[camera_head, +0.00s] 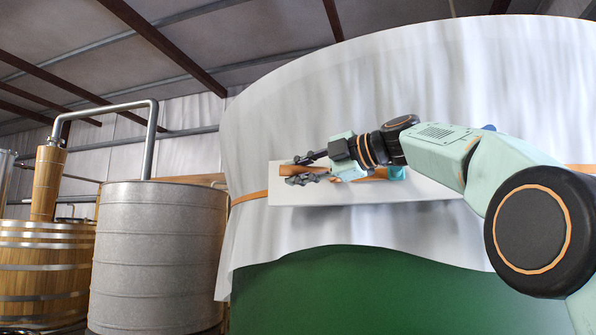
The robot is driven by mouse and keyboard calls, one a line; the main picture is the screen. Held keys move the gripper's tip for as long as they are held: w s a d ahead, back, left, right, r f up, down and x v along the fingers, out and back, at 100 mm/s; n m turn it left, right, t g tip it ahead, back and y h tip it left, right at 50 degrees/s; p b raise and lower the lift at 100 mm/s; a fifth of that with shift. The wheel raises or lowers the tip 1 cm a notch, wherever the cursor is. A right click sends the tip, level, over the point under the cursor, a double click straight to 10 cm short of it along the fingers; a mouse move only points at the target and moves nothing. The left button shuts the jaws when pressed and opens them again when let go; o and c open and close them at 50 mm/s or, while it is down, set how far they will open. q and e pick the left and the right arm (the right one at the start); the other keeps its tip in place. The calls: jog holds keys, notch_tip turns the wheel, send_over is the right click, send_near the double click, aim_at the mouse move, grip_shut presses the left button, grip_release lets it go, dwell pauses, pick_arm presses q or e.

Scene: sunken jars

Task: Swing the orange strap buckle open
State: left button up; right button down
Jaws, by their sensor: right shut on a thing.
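The orange strap buckle (292,171) is a brown-orange bar on a white plate (420,190) fixed to the front of a sheet-draped green tank. An orange strap (249,198) runs out from the plate's left edge around the sheet. My right gripper (301,169) reaches in from the right and is shut on the buckle near its left end, one dark finger above and one below. The gripper and wrist hide the middle of the buckle; a light-blue piece (397,173) shows at its right end. My left gripper is not in view.
The white sheet (330,100) covers the upper part of the green tank (340,290). A grey metal tank (155,255) and a wooden vat (45,270) with a bent pipe stand at left. Air in front of the plate's left side is clear.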

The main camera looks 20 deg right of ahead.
dwell(0.4)
jog(key=c, duration=1.2)
grip_release()
jog(key=shift+o, duration=0.2)
